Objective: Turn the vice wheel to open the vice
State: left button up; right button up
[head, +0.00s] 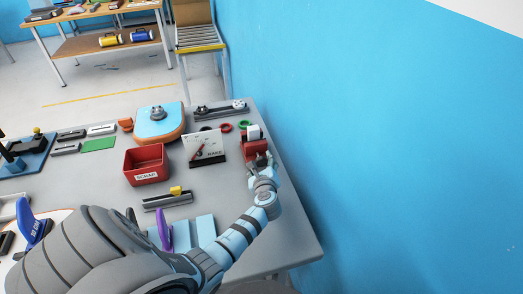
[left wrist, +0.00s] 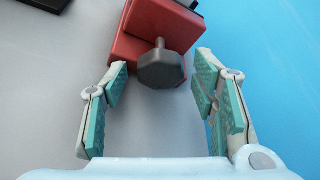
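The red vice (head: 254,147) stands near the right edge of the grey table. Its dark grey faceted wheel (left wrist: 161,69) sits on a short shaft at the near end of the red body (left wrist: 150,30) in the left wrist view. My left gripper (head: 262,166) is at the near end of the vice. In the left wrist view its fingers (left wrist: 160,84) are open, one on each side of the wheel, with gaps visible between the pads and the wheel. In the head view the gripper mostly hides the wheel. My right gripper is not in view.
Left of the vice stand a white sign board (head: 206,147) and a red scrap bin (head: 146,166). Behind are a blue-topped board (head: 158,121) and red and green rings (head: 243,125). A blue wall (head: 380,130) runs along the right. The near right table corner (head: 290,235) is clear.

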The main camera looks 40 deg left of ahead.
pick_arm(q)
jog(key=v, duration=1.2)
